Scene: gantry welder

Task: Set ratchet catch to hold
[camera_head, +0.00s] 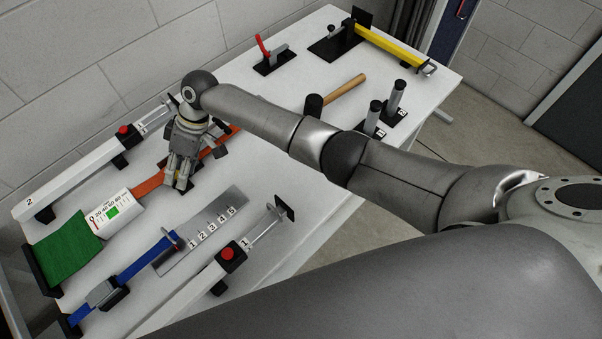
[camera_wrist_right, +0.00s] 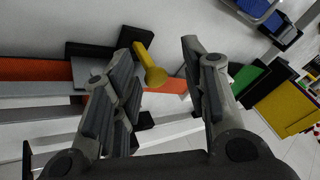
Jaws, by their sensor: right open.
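My right gripper (camera_head: 177,185) points down over the orange strap (camera_head: 148,186) on the white table in the head view, and it hides part of the strap. In the right wrist view its fingers (camera_wrist_right: 160,58) are apart, with nothing held. A yellow lever with a rounded end (camera_wrist_right: 150,66) shows between them, on a dark and grey mount (camera_wrist_right: 88,70) by the orange strap (camera_wrist_right: 35,70). It looks like the ratchet catch. I cannot tell whether a finger touches it. My left gripper is not in view.
A white gauge box (camera_head: 112,212) and green sheet (camera_head: 68,246) lie at the strap's left end. White beams with red buttons (camera_head: 124,131) (camera_head: 227,254) flank the area. A blue strap (camera_head: 146,257), numbered plate (camera_head: 205,232) and mallet (camera_head: 342,90) are nearby.

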